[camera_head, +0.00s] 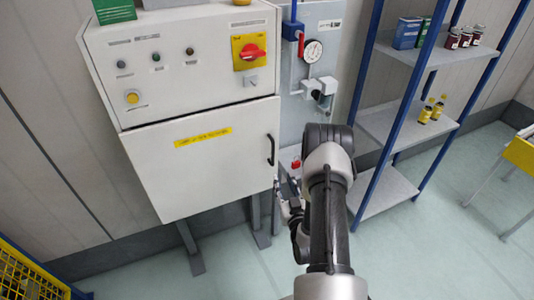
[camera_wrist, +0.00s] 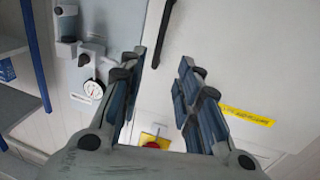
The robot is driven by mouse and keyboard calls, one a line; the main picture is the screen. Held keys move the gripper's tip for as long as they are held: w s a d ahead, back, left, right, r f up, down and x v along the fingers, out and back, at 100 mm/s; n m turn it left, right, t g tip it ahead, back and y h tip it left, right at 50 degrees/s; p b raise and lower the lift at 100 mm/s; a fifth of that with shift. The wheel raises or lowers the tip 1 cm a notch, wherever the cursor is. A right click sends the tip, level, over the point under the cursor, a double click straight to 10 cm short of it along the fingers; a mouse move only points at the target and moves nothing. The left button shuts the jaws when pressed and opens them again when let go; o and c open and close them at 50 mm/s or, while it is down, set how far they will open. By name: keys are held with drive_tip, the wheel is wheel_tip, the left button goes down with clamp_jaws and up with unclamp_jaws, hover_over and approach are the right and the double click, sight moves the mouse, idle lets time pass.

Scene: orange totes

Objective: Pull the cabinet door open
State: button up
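The cabinet door (camera_head: 200,160) is a white panel, shut flush under the sloped control panel. A black bar handle (camera_head: 271,150) stands upright near its right edge. My gripper (camera_head: 284,188) is just below and right of the handle in the head view, partly hidden by my arm. In the wrist view my gripper (camera_wrist: 162,62) is open with nothing held. The handle (camera_wrist: 166,30) enters from the top there, and its lower end shows in the gap between the fingertips. I cannot tell how far it is in depth; no contact shows. The door (camera_wrist: 235,60) fills the right side.
A red rotary switch (camera_head: 252,51) and several buttons sit above the door. A grey panel with a gauge (camera_head: 313,51) and pipes stands close right of the cabinet. A blue-post shelf (camera_head: 385,187) is farther right. The floor (camera_head: 235,265) before the cabinet is clear.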

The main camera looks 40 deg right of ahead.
sight(273, 154)
drive_tip(key=b+x, duration=0.1)
drive_tip(key=x, duration=1.5)
drive_tip(key=shift+b, duration=0.4)
drive_tip(key=shift+c, duration=0.5)
clamp_jaws()
